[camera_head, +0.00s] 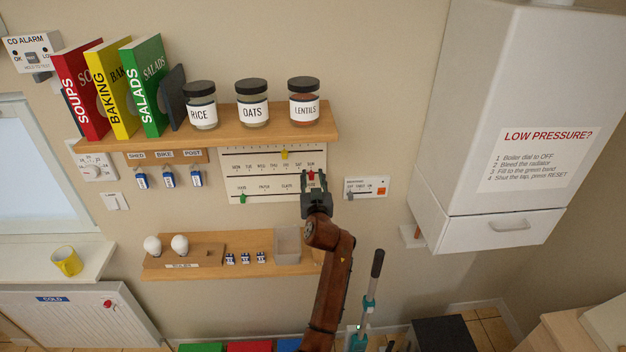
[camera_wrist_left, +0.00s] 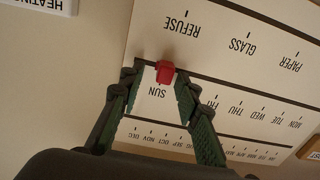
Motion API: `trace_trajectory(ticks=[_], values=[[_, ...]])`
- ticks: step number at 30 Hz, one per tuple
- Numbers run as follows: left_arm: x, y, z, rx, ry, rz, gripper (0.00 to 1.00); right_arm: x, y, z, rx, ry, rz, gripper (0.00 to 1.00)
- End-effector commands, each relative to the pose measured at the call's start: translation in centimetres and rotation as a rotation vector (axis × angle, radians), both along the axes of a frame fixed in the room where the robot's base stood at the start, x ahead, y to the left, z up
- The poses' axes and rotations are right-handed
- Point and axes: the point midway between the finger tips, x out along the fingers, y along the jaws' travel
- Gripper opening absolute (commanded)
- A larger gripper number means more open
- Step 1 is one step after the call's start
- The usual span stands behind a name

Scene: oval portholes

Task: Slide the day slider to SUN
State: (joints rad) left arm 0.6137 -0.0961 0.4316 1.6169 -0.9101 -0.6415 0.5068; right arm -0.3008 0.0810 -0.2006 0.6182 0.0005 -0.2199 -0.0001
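The white calendar board (camera_head: 272,188) hangs on the wall under the shelf, with rows for months, days and bins. The red day slider (camera_head: 311,177) is at the SUN end of the day row. In the left wrist view, which shows the board upside down, the red slider (camera_wrist_left: 165,72) sits at the SUN label. My left gripper (camera_head: 314,180) is at the board's right side. In the wrist view the left gripper (camera_wrist_left: 160,78) is open, its fingers on either side of the slider with visible gaps. My right gripper is not in view.
A yellow slider (camera_head: 284,154) is on the month row and a green slider (camera_head: 243,198) on the bin row. The shelf (camera_head: 230,137) with jars and books juts out above. A switch panel (camera_head: 367,187) is to the right. A lower shelf (camera_head: 215,271) holds bulbs and a clear bin.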

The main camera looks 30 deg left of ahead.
Motion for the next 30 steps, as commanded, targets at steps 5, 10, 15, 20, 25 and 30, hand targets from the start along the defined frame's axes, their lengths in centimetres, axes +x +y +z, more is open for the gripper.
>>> trace_trajectory(ticks=[5,10,15,20,25,30], values=[[0.0,-0.1,3.5,0.001,-0.007,-0.002,0.3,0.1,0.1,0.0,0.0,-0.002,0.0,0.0],[0.0,-0.1,6.7,0.001,-0.007,-0.002,0.3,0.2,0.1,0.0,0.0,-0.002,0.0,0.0],[0.0,-0.1,8.6,0.0,-0.003,-0.002,0.3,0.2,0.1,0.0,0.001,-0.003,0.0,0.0],[0.0,-0.1,9.3,0.0,-0.002,-0.002,0.3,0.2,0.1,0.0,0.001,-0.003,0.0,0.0],[0.0,-0.1,9.3,0.001,-0.001,-0.002,0.3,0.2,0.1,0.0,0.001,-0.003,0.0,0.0],[0.0,-0.1,9.2,0.001,-0.001,-0.002,0.3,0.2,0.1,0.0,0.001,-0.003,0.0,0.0]])
